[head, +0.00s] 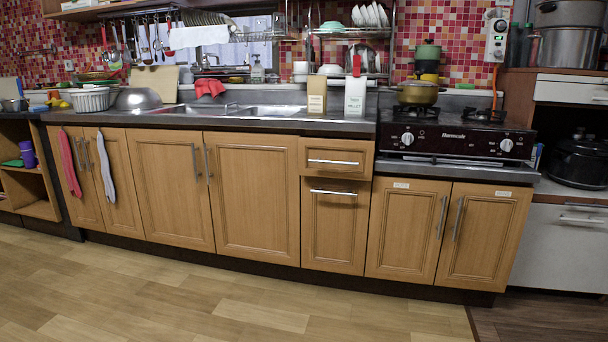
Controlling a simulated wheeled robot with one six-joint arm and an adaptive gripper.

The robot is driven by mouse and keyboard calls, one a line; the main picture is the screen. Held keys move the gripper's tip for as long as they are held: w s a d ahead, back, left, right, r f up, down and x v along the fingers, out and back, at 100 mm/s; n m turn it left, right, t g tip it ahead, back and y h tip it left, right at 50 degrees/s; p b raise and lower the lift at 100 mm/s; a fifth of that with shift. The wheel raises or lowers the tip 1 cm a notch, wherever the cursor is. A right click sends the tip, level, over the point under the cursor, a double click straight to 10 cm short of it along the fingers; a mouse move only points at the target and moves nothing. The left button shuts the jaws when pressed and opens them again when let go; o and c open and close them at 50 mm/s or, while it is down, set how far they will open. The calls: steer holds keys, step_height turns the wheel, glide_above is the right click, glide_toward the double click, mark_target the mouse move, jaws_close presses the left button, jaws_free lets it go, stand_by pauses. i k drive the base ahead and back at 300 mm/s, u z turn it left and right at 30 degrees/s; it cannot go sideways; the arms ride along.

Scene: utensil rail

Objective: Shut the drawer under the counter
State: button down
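The wooden drawer (334,152) sits under the counter (250,121), left of the stove, with a horizontal metal handle (333,162). Its front looks slightly wider than the front below and seems to stand a little forward of it. From this angle I cannot tell how far it is open, and its inside is hidden. Directly below is a taller wooden front (334,235) with its own horizontal handle near the top, which looks flush with the cabinets. My gripper is not in view.
Wooden cabinet doors (257,200) flank the drawer; towels (105,168) hang at the left. A stove (455,136) with a pot stands to the right. Cartons (355,95) stand on the counter above the drawer. The wooden floor (200,295) in front is clear.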

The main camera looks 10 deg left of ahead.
mark_target(318, 156)
steer(key=z, duration=0.6)
steer(key=i, duration=1.5)
steer(key=u, duration=0.75)
